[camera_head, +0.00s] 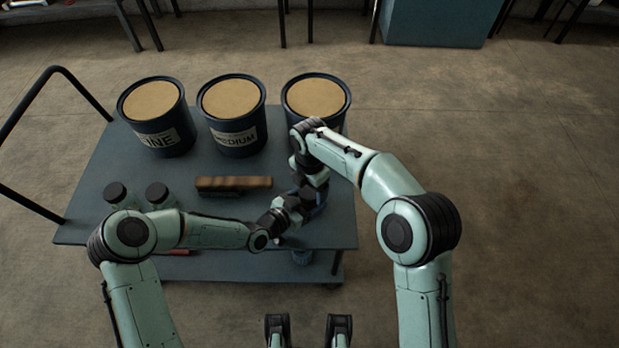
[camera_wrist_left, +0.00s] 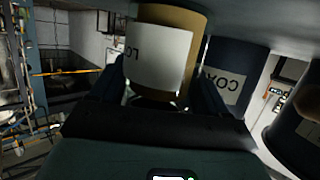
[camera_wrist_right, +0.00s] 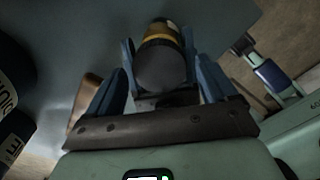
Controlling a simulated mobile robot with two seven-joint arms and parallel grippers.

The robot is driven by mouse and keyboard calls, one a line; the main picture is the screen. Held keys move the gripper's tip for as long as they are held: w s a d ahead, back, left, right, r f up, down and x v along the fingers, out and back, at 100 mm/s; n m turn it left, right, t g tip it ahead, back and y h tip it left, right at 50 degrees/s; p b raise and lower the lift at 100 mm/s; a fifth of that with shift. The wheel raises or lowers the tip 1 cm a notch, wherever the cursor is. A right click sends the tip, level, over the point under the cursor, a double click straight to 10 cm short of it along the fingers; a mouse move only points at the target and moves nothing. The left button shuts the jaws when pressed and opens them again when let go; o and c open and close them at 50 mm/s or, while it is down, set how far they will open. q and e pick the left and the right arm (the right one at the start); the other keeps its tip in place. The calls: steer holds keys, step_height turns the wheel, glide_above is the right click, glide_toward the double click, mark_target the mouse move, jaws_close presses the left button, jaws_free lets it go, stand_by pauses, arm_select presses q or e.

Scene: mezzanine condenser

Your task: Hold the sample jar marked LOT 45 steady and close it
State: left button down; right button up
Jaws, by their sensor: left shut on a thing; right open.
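A sample jar (camera_wrist_left: 158,55) with amber contents and a white label shows in the left wrist view. Only the first letters of the label are visible, not the lot number. My left gripper (camera_head: 290,208) is shut on the jar's body near the trolley's right front corner. In the right wrist view a round dark lid (camera_wrist_right: 160,66) sits at the end of the amber jar; I cannot tell how tightly it is seated. My right gripper (camera_head: 308,182) is open, with its fingers on either side of the lid. In the head view the grippers and arms mostly hide the jar.
Two dark-lidded jars (camera_head: 117,194) (camera_head: 157,193) stand at the trolley's left. A brown block (camera_head: 234,186) lies mid-trolley (camera_head: 190,172). Three drums line the back: FINE (camera_head: 156,117), MEDIUM (camera_head: 233,115) and one partly hidden by my right arm (camera_head: 316,97). A black handle rises at left.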

steer(key=shift+f, duration=0.4)
steer(key=c, duration=1.1)
steer(key=m, duration=0.5)
steer(key=o, duration=1.2)
